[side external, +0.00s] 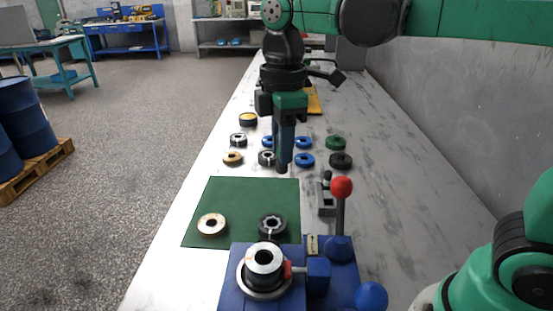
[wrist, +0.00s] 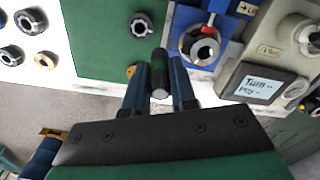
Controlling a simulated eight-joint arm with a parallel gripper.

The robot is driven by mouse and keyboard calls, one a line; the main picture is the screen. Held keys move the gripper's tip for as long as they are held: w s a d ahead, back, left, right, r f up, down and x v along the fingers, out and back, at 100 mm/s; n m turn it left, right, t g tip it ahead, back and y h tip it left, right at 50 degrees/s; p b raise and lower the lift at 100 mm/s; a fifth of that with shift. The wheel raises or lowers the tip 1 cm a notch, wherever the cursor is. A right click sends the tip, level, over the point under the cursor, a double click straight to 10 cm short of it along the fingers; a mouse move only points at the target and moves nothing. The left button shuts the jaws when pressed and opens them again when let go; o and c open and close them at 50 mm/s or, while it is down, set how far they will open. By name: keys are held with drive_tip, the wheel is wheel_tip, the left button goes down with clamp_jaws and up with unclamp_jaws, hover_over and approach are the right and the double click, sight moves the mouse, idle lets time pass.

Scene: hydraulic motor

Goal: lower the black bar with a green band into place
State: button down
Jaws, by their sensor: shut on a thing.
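My gripper (side external: 284,140) is at mid-height over the table, behind the green mat, with its blue fingers pointing down. It is shut on the black bar (side external: 282,168), whose dark lower end shows under the fingertips. In the wrist view the black bar (wrist: 160,90) stands between the two fingers, with a dark green band around its middle. The blue fixture (side external: 240,297) stands at the front, with a metal ring part (side external: 264,262) around a dark central hole. The bar is clear of this fixture. The wrist view also shows the ring part (wrist: 205,49).
A green mat (side external: 225,193) holds a copper-toned ring (side external: 212,224) and a dark ring (side external: 273,224). A red-knobbed lever (side external: 341,187) rises beside the fixture. Several rings and discs lie behind the mat. A screen box (wrist: 252,83) shows in the wrist view.

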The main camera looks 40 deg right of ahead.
drive_tip(key=shift+s+a+f+n, duration=0.4)
drive_tip(key=shift+s+a+f, duration=0.35)
drive_tip(key=shift+a+f, duration=0.55)
drive_tip(key=shift+s+a+f+n, duration=0.4)
drive_tip(key=shift+s+a+f, duration=0.4)
drive_tip(key=shift+a+f, duration=0.45)
drive_tip(key=shift+s+a+f+n, duration=0.4)
drive_tip(key=shift+s+a+f, duration=0.35)
drive_tip(key=shift+a+f, duration=0.55)
drive_tip(key=shift+f, duration=1.4)
drive_tip(key=c, duration=0.6)
unclamp_jaws()
drive_tip(key=shift+c, duration=0.2)
drive_tip(key=shift+o, duration=0.2)
drive_tip(key=o, duration=0.4)
